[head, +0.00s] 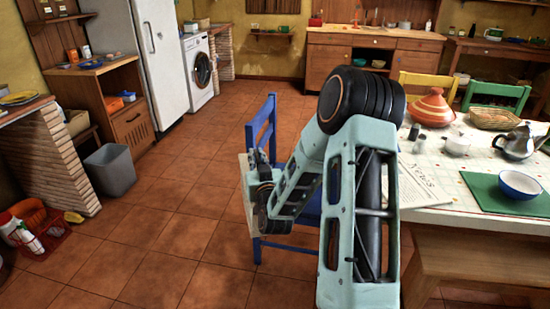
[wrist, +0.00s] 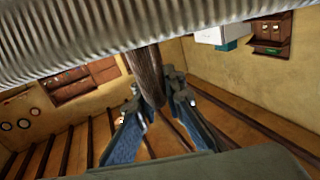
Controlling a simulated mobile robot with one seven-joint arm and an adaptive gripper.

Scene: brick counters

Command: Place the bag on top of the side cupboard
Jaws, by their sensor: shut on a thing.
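My gripper (head: 258,172) is in the middle of the head view, in front of a blue chair. In the wrist view, my gripper (wrist: 152,95) is shut on a brown strap-like handle (wrist: 146,66), apparently the bag's. A low wooden cupboard (head: 133,128) stands at the left beside the fridge. Another wooden cupboard (head: 335,62) stands at the back wall. I cannot tell which is the side cupboard.
A blue chair (head: 262,130) stands close to my gripper. A laid table (head: 455,180) with a bench fills the right. A grey bin (head: 110,170) and a red tray (head: 45,240) are on the floor at left. The tiled floor between is clear.

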